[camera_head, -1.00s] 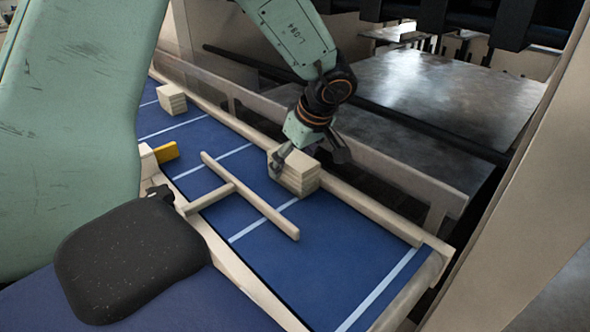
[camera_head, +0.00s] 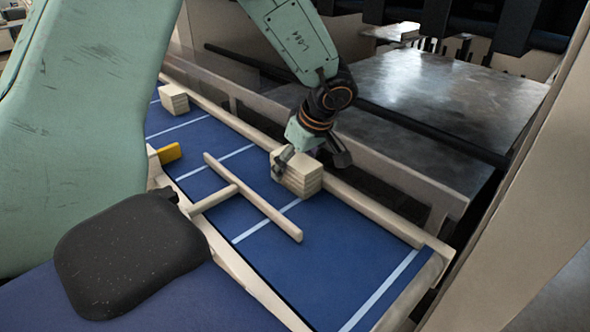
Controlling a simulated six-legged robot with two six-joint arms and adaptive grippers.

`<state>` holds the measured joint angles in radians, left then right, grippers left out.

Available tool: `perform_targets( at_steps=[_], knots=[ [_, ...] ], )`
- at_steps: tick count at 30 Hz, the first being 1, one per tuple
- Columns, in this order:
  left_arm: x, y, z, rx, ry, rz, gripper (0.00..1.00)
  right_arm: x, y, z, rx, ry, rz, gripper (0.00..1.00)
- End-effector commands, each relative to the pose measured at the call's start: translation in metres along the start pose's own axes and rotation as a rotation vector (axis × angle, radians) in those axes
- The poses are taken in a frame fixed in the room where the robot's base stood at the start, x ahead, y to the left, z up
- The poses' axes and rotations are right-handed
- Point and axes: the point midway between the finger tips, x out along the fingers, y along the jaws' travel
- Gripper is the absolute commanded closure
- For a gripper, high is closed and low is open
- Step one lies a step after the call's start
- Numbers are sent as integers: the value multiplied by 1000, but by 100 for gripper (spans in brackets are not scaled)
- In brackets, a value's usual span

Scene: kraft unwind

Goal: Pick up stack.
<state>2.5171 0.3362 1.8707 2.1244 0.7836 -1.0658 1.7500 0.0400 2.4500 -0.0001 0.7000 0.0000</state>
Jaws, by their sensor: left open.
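A stack (camera_head: 299,178) of flat, light tan pieces sits on the blue conveyor belt (camera_head: 330,262), against the far side rail. My left gripper (camera_head: 309,165) is over this stack, pointing down. Its fingers are apart, one at the stack's left side and the other beyond its right side. I cannot tell whether either finger touches it. A second, similar stack (camera_head: 174,99) stands farther back on the belt at the upper left. My right gripper is not in view.
A tan T-shaped pusher bar (camera_head: 252,197) reaches over the belt, left of the near stack. A yellow block (camera_head: 169,153) sits at the belt's near edge. A side rail (camera_head: 375,214) runs along the far edge. The belt's front right is clear.

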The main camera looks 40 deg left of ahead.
Motion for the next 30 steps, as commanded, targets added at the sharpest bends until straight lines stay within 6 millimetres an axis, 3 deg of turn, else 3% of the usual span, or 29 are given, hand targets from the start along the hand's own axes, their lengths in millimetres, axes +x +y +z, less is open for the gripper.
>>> perform_targets(
  at_steps=[6,27,30],
  knots=[
    [0,0,0,0,0,0,22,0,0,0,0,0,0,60],
    [1,-1,1,1,-1,-2,81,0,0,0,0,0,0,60],
    [1,-1,1,2,-1,-3,84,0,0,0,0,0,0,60]
  ],
)
